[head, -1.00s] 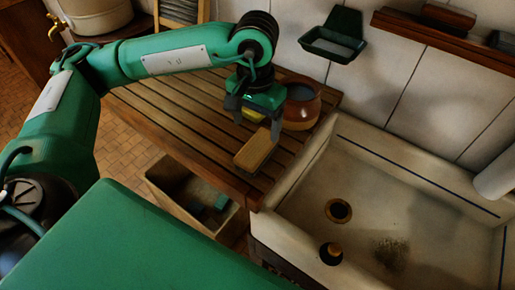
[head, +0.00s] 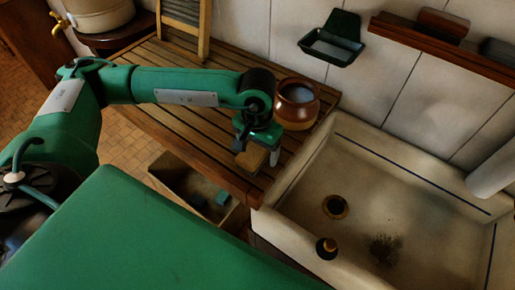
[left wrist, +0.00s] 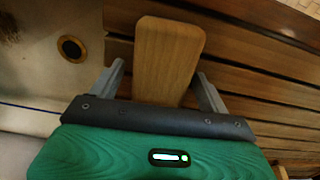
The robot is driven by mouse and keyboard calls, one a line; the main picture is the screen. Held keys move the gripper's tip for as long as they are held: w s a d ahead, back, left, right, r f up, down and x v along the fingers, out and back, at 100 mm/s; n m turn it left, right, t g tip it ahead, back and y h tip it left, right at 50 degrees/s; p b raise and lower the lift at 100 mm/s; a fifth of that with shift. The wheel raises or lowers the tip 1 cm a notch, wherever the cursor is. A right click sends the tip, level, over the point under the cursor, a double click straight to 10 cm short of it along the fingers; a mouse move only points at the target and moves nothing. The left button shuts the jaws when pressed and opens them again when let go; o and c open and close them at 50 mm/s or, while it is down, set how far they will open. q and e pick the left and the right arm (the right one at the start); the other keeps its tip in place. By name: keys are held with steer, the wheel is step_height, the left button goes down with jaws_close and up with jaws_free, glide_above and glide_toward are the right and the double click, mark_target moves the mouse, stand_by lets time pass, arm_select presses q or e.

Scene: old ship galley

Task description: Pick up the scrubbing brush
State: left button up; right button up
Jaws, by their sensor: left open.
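The scrubbing brush, a pale brown wooden block (head: 252,157), lies on the slatted wooden drainboard near the sink. My left gripper (head: 257,147) is low over it, pointing down and partly covering it. In the left wrist view the brush (left wrist: 169,50) shows its flat wooden back between the two grey fingers of my left gripper (left wrist: 161,84). The fingers are open, one on each side, with visible gaps to the wood. The bristles are hidden. My right gripper is not in view.
A brown-and-cream pot (head: 297,104) stands close behind the gripper. The pale sink (head: 370,175) is at the right, with a dark bristly clump (head: 384,248) inside. A crate (head: 180,180) sits below the drainboard (head: 165,85). A washboard (head: 185,25) leans at the back.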

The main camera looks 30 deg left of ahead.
mark_target(257, 146)
arm_select(q)
steer(key=c, duration=1.1)
steer(key=shift+c, duration=0.2)
steer(key=shift+r, duration=0.5)
step_height(257, 146, up, 19)
steer(key=b, duration=0.5)
steer(key=o, duration=0.5)
steer(key=c, duration=0.6)
